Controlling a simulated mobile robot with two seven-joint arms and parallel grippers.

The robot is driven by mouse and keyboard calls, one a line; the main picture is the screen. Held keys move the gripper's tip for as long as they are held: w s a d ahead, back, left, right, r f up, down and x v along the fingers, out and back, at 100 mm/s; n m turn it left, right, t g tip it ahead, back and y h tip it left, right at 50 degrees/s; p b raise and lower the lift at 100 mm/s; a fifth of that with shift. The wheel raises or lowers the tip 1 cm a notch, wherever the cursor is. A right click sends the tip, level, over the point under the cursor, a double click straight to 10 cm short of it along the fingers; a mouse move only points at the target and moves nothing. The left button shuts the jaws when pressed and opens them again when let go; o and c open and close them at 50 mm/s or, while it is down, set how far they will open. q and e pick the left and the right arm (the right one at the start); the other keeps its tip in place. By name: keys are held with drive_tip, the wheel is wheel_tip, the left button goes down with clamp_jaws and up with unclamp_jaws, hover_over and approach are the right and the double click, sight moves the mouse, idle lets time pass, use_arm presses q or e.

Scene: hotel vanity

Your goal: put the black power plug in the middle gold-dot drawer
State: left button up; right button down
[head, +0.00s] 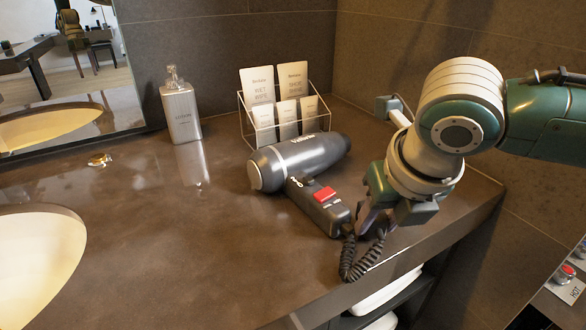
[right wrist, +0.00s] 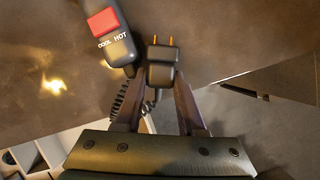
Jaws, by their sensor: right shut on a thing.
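The black power plug (right wrist: 160,72), with two gold prongs pointing away from my wrist, is between the fingers of my right gripper (right wrist: 160,92). The gripper is shut on it. In the head view my right gripper (head: 372,218) is low over the right part of the counter, just right of the hair dryer handle, and hides the plug. The coiled black cord (head: 352,262) hangs beside the gripper and meets the end of the handle. The grey hair dryer (head: 300,160) lies on the counter. No gold-dot drawer shows in either view. My left gripper is not in view.
A wire rack of cards (head: 285,108) and a silver bottle (head: 181,112) stand at the back of the dark counter (head: 150,235). A basin (head: 35,255) is at left. White items lie on a shelf below the front edge. A red button marked HOT (head: 568,271) is at lower right.

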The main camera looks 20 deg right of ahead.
drive_tip(key=shift+f, duration=0.5)
drive_tip(key=shift+f, duration=0.1)
drive_tip(key=c, duration=0.5)
unclamp_jaws()
